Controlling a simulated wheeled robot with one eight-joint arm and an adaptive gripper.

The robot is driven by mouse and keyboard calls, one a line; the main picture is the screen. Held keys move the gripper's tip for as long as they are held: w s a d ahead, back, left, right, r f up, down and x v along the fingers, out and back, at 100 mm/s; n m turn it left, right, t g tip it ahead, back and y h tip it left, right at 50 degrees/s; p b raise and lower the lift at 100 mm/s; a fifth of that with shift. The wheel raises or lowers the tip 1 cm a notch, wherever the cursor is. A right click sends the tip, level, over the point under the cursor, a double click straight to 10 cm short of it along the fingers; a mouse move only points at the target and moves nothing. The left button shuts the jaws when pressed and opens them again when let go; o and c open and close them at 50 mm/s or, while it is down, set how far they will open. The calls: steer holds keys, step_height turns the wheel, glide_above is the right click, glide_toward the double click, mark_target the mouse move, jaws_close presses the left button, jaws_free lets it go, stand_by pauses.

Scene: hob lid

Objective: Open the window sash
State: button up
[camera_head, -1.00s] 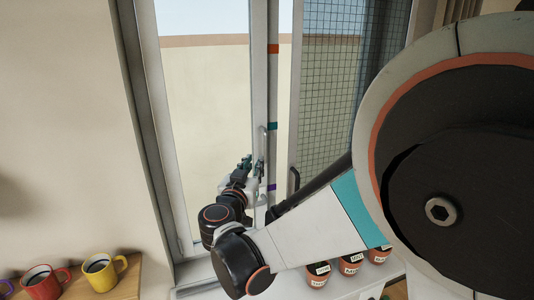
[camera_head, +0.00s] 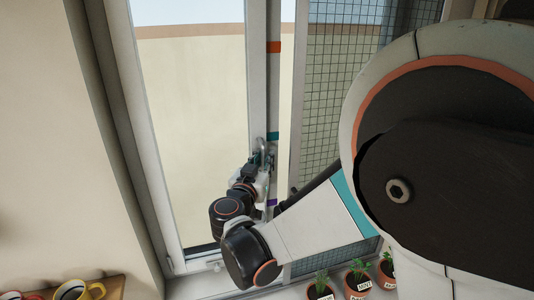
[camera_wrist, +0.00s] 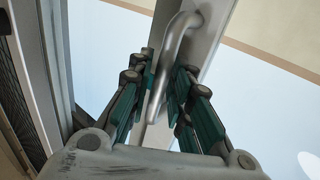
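The window sash (camera_head: 257,70) is a pale upright frame around a tall glass pane, left of centre in the head view. Its metal bar handle (camera_head: 263,147) stands on the right stile; the handle also shows in the wrist view (camera_wrist: 178,35). My gripper (camera_head: 262,160) is at the handle. In the wrist view its green-padded fingers (camera_wrist: 166,78) are on either side of the bar, with some space visible between the pads. The fingers look open around the handle; whether one pad touches it is unclear. The lower handle is partly hidden by my gripper.
A mesh screen (camera_head: 335,100) stands right of the sash, past a strip with orange, teal and purple marks (camera_head: 273,95). Potted herbs (camera_head: 357,278) stand on the sill at lower right, below my arm. Mugs (camera_head: 85,290) are at lower left, by the wall.

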steer(key=shift+s, duration=0.15)
jaws_close()
steer(key=shift+s+f+b, duration=0.2)
steer(key=shift+s+b, duration=0.05)
steer(key=shift+b, duration=0.05)
steer(key=s+b, duration=0.1)
steer(key=s, duration=0.1)
steer(key=s+d+b, duration=0.1)
steer(key=shift+s+d+f+m+t, duration=0.15)
steer(key=shift+s+f+m+t, duration=0.05)
steer(key=shift+s+m+t, duration=0.2)
jaws_free()
steer(key=shift+w, duration=0.15)
